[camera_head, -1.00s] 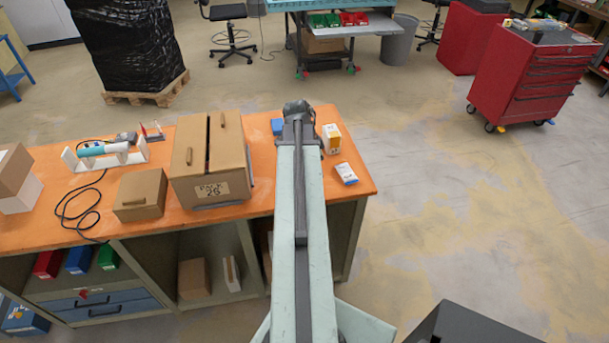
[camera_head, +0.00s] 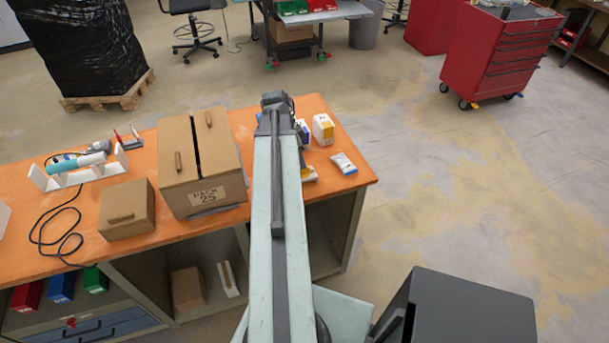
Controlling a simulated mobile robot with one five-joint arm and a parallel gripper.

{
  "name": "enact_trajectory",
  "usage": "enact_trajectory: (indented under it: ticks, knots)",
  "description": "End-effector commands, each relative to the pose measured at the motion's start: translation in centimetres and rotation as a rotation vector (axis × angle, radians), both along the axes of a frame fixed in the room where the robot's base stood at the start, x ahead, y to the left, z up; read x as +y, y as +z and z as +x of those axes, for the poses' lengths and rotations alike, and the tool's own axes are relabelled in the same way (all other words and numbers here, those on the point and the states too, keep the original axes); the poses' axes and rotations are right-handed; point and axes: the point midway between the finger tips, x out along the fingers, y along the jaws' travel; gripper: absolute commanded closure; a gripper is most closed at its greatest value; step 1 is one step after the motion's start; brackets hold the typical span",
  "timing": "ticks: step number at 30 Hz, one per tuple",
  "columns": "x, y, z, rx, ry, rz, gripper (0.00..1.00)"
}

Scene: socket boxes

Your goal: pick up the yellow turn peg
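I cannot make out a yellow turn peg in the head view. A small item with a yellowish edge (camera_head: 308,174) lies partly behind my arm on the orange table, too small to identify. My gripper (camera_head: 276,99) is at the far end of my outstretched arm, over the right part of the table. The arm and wrist hide its fingers and whatever is beneath them, so its opening does not show.
The orange bench (camera_head: 168,236) holds a large cardboard box (camera_head: 216,173) left of my arm and a smaller box (camera_head: 127,210). A yellow-and-white carton (camera_head: 323,129) and a white packet (camera_head: 344,163) lie right of it. Open floor lies right of the bench.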

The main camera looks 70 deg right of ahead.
Motion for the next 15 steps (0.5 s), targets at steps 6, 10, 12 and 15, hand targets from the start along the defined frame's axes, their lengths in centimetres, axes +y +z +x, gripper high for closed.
enact_trajectory:
  ticks: [6,10,12,15]
  knots:
    - [-0.5,-3.3,-0.7,0.0,-0.003,0.0,0.63]
    - [-0.8,-5.1,-1.2,0.0,-0.004,0.0,0.63]
    - [-0.9,-5.2,-1.3,0.0,-0.004,0.0,0.63]
    - [-0.9,-4.8,-1.3,0.0,-0.004,0.0,0.63]
